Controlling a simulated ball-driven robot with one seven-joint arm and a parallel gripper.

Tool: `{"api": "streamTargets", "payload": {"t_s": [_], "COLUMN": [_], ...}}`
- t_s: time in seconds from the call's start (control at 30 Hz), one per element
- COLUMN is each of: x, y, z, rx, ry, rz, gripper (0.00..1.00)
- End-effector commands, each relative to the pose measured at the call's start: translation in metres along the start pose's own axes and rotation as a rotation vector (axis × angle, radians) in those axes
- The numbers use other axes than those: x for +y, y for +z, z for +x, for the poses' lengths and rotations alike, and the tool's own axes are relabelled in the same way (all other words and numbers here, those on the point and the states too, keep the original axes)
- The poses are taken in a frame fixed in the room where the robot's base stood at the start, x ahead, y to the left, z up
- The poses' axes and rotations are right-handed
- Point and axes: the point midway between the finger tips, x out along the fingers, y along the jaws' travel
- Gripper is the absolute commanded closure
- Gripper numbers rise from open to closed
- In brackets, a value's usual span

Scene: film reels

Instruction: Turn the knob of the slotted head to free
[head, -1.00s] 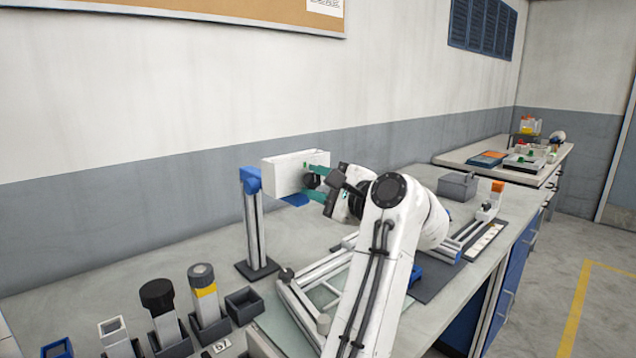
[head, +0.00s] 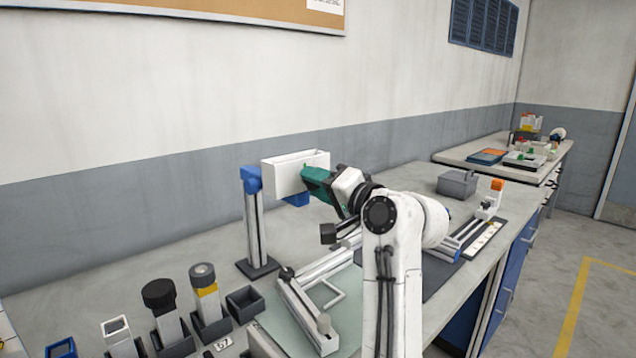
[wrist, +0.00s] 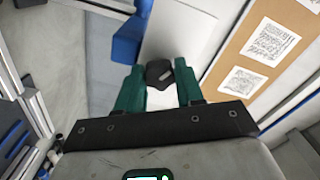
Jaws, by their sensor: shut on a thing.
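The slotted head is a white box (head: 285,176) on a blue bracket (head: 251,180) atop a metal post at the back of the bench. My gripper (head: 308,180) has green fingers reaching the box's front face. In the wrist view, the fingers are shut on a dark knob (wrist: 160,71) with a pale mark on it. The pale mark runs obliquely in that view. The head's pale face (wrist: 178,35) lies behind the knob. In the head view the fingers hide the knob. No position label can be read.
Bottles in dark holders (head: 163,310) stand at the front left, beside an empty dark box (head: 245,304). A metal rail frame (head: 305,305) lies below my arm. A grey box (head: 457,185) stands to the right. The wall is close behind the head.

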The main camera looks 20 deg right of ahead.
Motion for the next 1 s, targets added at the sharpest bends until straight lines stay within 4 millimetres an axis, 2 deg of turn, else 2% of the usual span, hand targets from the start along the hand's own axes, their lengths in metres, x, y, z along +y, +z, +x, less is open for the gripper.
{"api": "streamTargets", "payload": {"t_s": [1.0], "x": [0.0063], "y": [0.0013], "z": [-0.0003], "rx": [-0.007], "ry": [0.006], "rz": [-0.964], "gripper": [0.94]}}
